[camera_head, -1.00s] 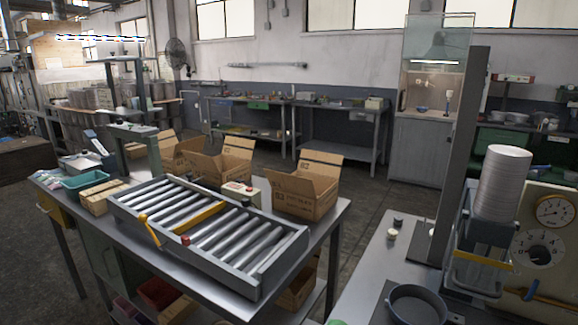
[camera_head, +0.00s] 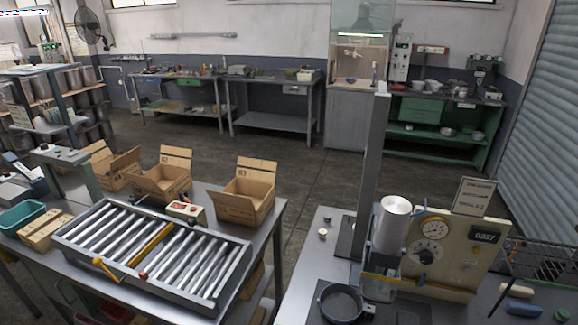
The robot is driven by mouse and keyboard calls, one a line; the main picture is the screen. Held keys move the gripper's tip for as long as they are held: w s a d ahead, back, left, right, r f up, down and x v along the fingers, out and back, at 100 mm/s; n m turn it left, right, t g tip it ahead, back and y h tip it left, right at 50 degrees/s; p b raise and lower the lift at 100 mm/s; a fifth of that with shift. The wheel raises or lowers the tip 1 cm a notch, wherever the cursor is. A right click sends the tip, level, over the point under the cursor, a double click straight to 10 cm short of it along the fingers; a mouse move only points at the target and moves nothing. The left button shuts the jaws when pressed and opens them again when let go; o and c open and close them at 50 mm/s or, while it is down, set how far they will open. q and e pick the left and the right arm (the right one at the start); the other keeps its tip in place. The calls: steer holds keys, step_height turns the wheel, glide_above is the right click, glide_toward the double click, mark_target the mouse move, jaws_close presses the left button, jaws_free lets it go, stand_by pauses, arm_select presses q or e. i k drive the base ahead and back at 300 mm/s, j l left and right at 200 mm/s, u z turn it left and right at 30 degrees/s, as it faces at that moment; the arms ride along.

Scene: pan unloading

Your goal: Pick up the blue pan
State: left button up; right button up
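A dark blue-grey round pan (camera_head: 341,302) sits on the near right bench, on a dark mat, just left of a machine. Its open top faces up and it looks empty. A short stub shows on its right side. Neither of my grippers is in view.
A grey post (camera_head: 371,180) rises behind the pan. A machine with dials (camera_head: 440,245) and a metal cylinder (camera_head: 391,222) stand to the right. A roller conveyor (camera_head: 160,245) and cardboard boxes (camera_head: 245,192) are on the left table. Two small pots (camera_head: 323,233) stand behind the pan.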

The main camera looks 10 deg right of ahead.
mark_target(341, 305)
steer(key=z, duration=0.95)
steer(key=i, duration=0.05)
